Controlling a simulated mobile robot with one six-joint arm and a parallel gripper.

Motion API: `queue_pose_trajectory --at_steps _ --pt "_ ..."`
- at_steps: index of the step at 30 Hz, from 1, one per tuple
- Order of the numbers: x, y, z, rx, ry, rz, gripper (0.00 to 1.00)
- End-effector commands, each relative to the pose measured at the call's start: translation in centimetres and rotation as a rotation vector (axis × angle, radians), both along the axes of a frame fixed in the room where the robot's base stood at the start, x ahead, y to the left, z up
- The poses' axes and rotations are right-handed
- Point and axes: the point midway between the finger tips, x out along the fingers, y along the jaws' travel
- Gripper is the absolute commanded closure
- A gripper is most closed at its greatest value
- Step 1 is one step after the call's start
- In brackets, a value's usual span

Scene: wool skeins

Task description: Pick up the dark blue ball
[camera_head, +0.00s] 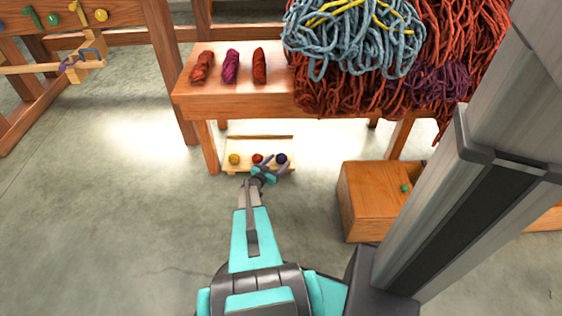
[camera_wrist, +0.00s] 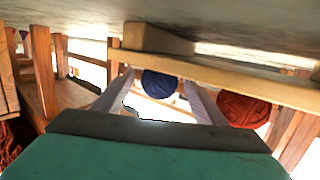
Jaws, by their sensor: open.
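The dark blue ball (camera_head: 281,158) sits at the right end of a small low wooden rack (camera_head: 260,171) under the table. In the wrist view the dark blue ball (camera_wrist: 158,84) shows between the two fingers of my gripper (camera_wrist: 158,88), near their tips. My gripper (camera_head: 274,167) is open, reaching low over the rack's front right side. I cannot tell whether either finger touches the ball. The wrist view looks upside down, with the floor at the top.
A red ball (camera_head: 257,158) sits just left of the blue one; it also shows in the wrist view (camera_wrist: 243,110). A yellow ball (camera_head: 234,158) is farther left. The wooden table (camera_head: 240,104) stands above, bearing skeins. A wooden crate (camera_head: 374,205) stands right.

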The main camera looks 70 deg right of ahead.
Motion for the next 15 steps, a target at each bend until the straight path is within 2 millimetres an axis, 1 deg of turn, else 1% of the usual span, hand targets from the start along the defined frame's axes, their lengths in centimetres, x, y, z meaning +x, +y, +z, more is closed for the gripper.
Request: queue_pose_trajectory --at_steps 1,4,15 --pt "-0.13 -0.48 -0.24 0.000 0.000 -0.001 0.35" --pt "-0.22 -0.84 -0.17 -0.001 0.000 -0.001 0.35" --pt "-0.20 -0.84 -0.07 -0.001 0.001 0.000 0.35"
